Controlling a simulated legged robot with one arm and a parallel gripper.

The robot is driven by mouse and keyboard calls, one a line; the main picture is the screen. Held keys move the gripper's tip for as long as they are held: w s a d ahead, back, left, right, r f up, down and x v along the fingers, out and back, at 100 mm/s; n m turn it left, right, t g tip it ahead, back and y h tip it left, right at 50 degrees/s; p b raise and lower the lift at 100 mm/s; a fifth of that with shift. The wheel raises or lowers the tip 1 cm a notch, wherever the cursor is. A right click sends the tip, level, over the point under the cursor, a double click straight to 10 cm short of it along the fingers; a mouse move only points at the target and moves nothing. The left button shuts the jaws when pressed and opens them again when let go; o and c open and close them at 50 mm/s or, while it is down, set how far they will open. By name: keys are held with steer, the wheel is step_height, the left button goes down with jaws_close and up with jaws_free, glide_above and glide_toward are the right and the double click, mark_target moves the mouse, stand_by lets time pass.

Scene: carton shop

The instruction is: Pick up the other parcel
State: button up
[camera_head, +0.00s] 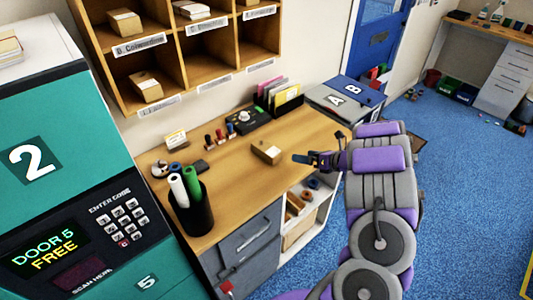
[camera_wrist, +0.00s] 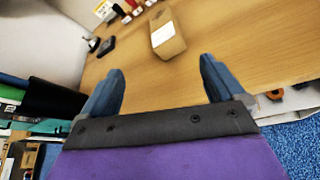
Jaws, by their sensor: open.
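A small brown parcel (camera_head: 267,152) with a pale label on it lies on the wooden desk (camera_head: 235,190), near its right edge. In the wrist view the parcel (camera_wrist: 166,33) lies ahead of my gripper (camera_wrist: 160,85), just right of centre between the fingers. My gripper (camera_head: 303,159) also shows in the head view, right of the parcel and apart from it. Its two blue-grey fingers are spread and nothing is between them. Two more brown parcels sit in the wall shelf, one in an upper cubby (camera_head: 124,22) and one in a lower cubby (camera_head: 146,87).
A black cup (camera_head: 193,212) with green and white rolls stands at the desk's front left. Stamps (camera_head: 214,139) and a black organizer (camera_head: 262,112) with folders line the back. A teal locker (camera_head: 75,170) stands at left. Bins marked A and B (camera_head: 343,98) stand behind the desk's right end.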

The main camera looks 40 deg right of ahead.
steer(key=w+r+n, duration=0.1)
steer(key=n, duration=0.4)
steer(key=b, duration=0.2)
glide_toward(267, 147)
steer(key=shift+g, duration=0.3)
steer(key=x, duration=0.8)
steer(key=shift+w+a+r, duration=0.1)
steer(key=c, duration=1.2)
steer(key=shift+r, duration=0.1)
